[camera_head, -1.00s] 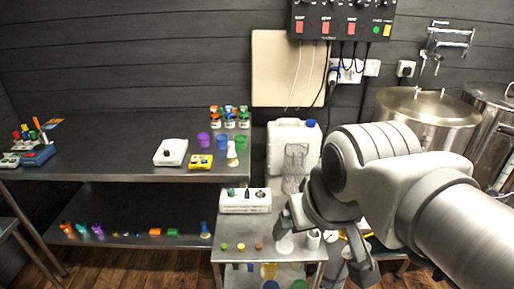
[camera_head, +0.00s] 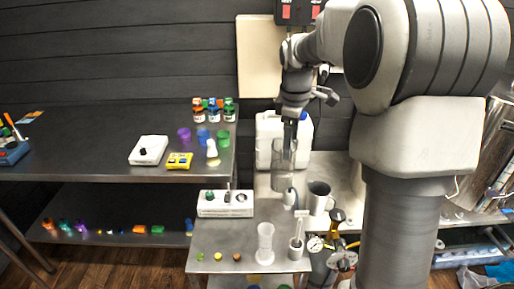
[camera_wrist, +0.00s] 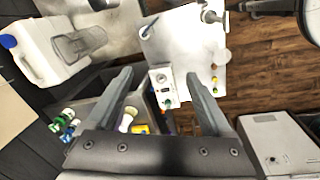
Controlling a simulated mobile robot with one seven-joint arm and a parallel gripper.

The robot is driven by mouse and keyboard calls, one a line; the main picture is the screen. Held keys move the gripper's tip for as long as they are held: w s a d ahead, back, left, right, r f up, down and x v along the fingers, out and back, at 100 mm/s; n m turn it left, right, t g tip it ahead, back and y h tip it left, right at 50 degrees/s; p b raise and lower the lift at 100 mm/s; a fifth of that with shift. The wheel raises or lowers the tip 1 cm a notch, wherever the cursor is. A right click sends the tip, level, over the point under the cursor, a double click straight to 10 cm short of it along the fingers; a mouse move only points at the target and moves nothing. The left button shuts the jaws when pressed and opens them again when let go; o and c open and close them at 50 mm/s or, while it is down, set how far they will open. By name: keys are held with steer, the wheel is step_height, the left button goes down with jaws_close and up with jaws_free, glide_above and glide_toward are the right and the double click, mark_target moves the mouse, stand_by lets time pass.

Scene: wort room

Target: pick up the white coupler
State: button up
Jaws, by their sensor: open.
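A small white piece with a flared foot (camera_head: 212,148) stands near the right front edge of the steel bench, behind the yellow meter. It may be the white coupler; it is too small to be sure. In the wrist view it shows at lower left (camera_wrist: 127,119), beside my left finger. My gripper (camera_head: 290,122) is raised in front of the white jerrycan, well to the right of this piece. In the wrist view my gripper (camera_wrist: 160,78) has its two fingers spread wide with nothing held; a white control box (camera_wrist: 164,86) appears far below between them.
Purple, blue and green cups (camera_head: 203,137) stand near the white piece, with small capped bottles behind. The yellow meter (camera_head: 179,160) and a white scale-like device (camera_head: 148,150) are beside it. A clear tall vessel (camera_head: 284,158) and the jerrycan (camera_head: 268,135) stand near my gripper.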

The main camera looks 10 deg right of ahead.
steer(key=w+d+f+n+g, duration=0.2)
steer(key=w+d+f+n, duration=0.25)
steer(key=w+f, duration=0.4)
glide_toward(289, 192)
steer(key=shift+y, duration=0.3)
steer(key=f, duration=0.2)
steer(key=d+f, duration=0.1)
steer(key=f, duration=0.2)
steer(key=shift+s+d+f, duration=0.15)
steer(key=shift+a+f+p, duration=0.15)
steer(key=shift+f+p, duration=0.05)
steer(key=shift+f, duration=1.15)
steer(key=shift+a+f+p, duration=0.15)
steer(key=shift+f, duration=1.2)
jaws_close()
